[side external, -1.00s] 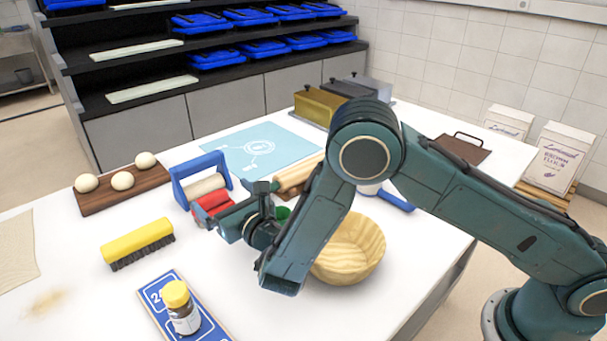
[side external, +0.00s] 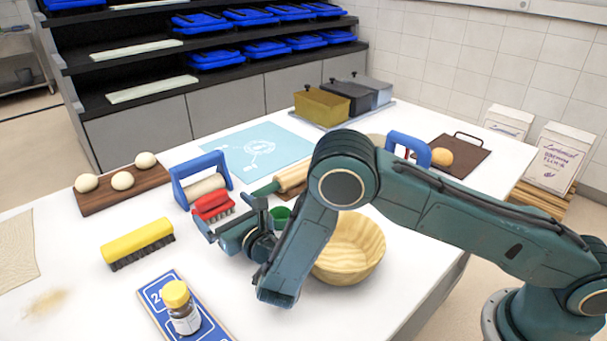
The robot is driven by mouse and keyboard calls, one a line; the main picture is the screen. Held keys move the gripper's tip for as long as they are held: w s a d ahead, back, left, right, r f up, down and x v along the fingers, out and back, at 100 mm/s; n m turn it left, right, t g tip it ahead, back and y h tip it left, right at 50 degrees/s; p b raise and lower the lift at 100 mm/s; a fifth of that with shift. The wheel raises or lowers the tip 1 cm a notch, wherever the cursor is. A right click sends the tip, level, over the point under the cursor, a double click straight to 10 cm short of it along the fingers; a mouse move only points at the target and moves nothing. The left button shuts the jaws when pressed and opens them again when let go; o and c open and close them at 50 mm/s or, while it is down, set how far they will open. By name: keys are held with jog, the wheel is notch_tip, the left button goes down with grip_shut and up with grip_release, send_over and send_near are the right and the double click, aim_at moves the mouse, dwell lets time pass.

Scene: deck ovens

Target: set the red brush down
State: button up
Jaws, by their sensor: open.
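The red brush (side external: 212,206) rests on the white table with its dark bristles down, just in front of a blue-framed roller (side external: 203,186). My gripper (side external: 231,220) is open and empty, on the near right side of the brush. A small gap seems to show between the jaws and the brush, though the view leaves contact hard to judge.
A yellow brush (side external: 137,240) lies to the left. A wooden bowl (side external: 352,250), a small green item (side external: 281,216) and a rolling pin (side external: 290,179) are close on the right. A jar (side external: 181,308) stands on a blue board (side external: 158,297) in front.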

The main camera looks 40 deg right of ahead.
aim_at(214, 199)
jog(key=shift+w, duration=0.85)
jog(key=shift+w, duration=2.9)
jog(key=c, duration=1.2)
jog(key=shift+r, duration=0.2)
notch_tip(214, 199, up, 20)
jog(key=shift+f, duration=0.15)
